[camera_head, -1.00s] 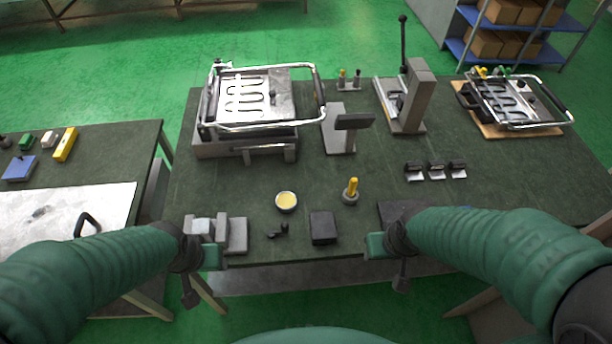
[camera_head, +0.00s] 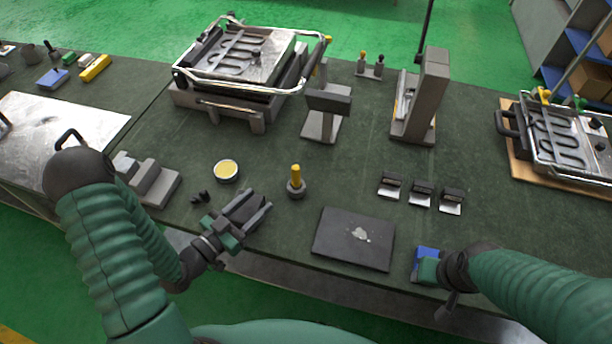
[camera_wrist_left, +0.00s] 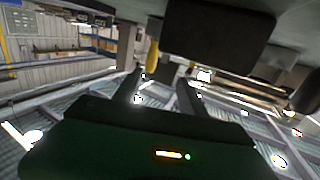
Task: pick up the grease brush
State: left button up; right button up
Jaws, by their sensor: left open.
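The grease brush (camera_head: 296,178) has a yellow handle and stands upright in a round grey holder (camera_head: 296,189) near the table's middle. A yellow handle, apparently the brush's, also shows in the left wrist view (camera_wrist_left: 152,56). My left gripper (camera_head: 258,206) is open, left of the brush and nearer the front edge, not touching it. Its two fingers reach forward in the wrist view (camera_wrist_left: 160,82), with a dark block (camera_wrist_left: 222,40) close beside them. My right gripper (camera_head: 430,268) is by a blue item (camera_head: 427,252) at the front edge; its jaws cannot be made out.
A round dish of yellow grease (camera_head: 226,170) lies left of the brush. Small dark parts (camera_head: 201,197) and a grey stepped block (camera_head: 150,182) are further left. A dark plate (camera_head: 352,238) lies right of my left gripper. A grey stand (camera_head: 326,115) rises behind.

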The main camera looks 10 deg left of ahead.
aim_at(293, 174)
pick_arm(q)
jog(key=shift+t, duration=0.3)
jog(key=w+d, duration=0.2)
jog(key=w, duration=0.1)
jog(key=w+d+r+p, duration=0.1)
jog(key=w+d, duration=0.4)
jog(key=w, duration=0.1)
jog(key=shift+d+r, duration=0.25)
jog(key=shift+w, duration=0.3)
jog(key=shift+w+a, duration=0.25)
jog(key=shift+w, duration=0.1)
jog(key=w, duration=0.2)
jog(key=shift+w+d+p, duration=0.15)
jog(key=shift+w+p, duration=0.15)
jog(key=shift+w, duration=0.1)
jog(key=shift+w+d, duration=0.8)
jog(key=shift+d, duration=0.25)
jog(key=shift+c, duration=2.3)
jog(key=shift+a+f, duration=0.1)
jog(key=shift+a, duration=0.45)
grip_shut()
jog(key=shift+d, duration=0.15)
pick_arm(e)
jog(key=shift+s+d+r, duration=0.2)
jog(key=shift+r, duration=0.2)
jog(key=shift+s+d+r, duration=0.15)
jog(key=shift+d+r, duration=0.05)
jog(key=shift+r, duration=0.15)
